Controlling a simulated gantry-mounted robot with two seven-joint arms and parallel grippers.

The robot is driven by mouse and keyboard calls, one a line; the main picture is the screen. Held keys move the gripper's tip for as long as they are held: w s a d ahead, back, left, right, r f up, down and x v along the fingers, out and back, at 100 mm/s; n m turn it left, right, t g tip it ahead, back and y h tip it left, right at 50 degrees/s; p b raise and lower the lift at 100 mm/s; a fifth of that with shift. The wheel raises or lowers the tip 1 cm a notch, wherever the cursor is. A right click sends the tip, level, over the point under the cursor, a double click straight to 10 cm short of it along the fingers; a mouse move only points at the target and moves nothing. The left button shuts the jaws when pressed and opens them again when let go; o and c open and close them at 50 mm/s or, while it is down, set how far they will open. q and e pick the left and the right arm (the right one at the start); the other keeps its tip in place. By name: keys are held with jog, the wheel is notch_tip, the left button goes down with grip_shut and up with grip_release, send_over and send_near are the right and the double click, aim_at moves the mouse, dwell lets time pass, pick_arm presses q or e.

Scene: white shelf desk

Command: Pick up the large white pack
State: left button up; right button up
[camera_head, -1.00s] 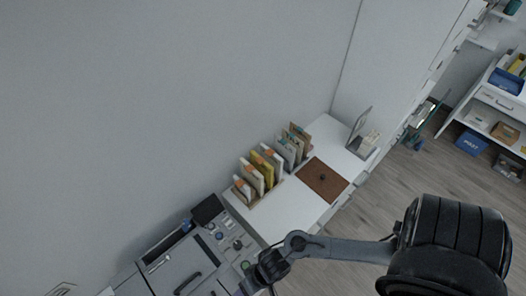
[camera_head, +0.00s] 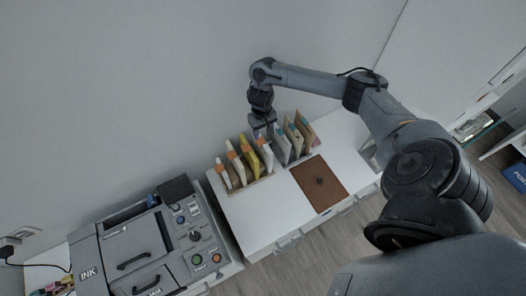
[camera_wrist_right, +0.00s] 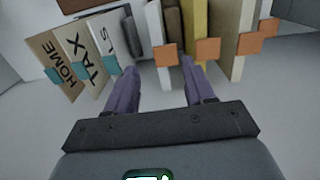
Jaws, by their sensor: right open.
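In the head view, several upright packs stand in a row in an organizer at the back of the white desk. A white pack with an orange tab (camera_wrist_right: 155,28) lies between the finger lines of my right gripper (camera_wrist_right: 158,70) in the wrist view; contact is not clear. My right gripper (camera_head: 264,126) is open and empty, over the row's middle. A yellow pack (camera_head: 251,163) stands beside the white one, with another white pack (camera_wrist_right: 240,50) beyond it. I cannot tell for sure which white pack is the large one. My left gripper is not in view.
Packs marked HOME (camera_wrist_right: 52,62) and TAX (camera_wrist_right: 87,58) stand left of the fingers in the wrist view. A brown mat (camera_head: 319,184) lies before the organizer. A grey ink machine (camera_head: 140,250) stands at left. The wall is close behind the packs.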

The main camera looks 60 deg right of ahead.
aim_at(261, 141)
jog(key=shift+w+r, duration=0.15)
jog(key=shift+w, duration=0.5)
jog(key=shift+w+f+b, duration=0.2)
jog(key=shift+f+b, duration=0.15)
jog(key=shift+b, duration=0.15)
notch_tip(261, 141, down, 4)
jog(key=shift+r+b, duration=0.1)
jog(key=shift+b, duration=0.8)
jog(key=shift+s+d+f, duration=0.15)
jog(key=shift+f, duration=2.55)
jog(key=shift+c, duration=0.4)
jog(key=c, duration=0.6)
jog(key=shift+r, duration=0.1)
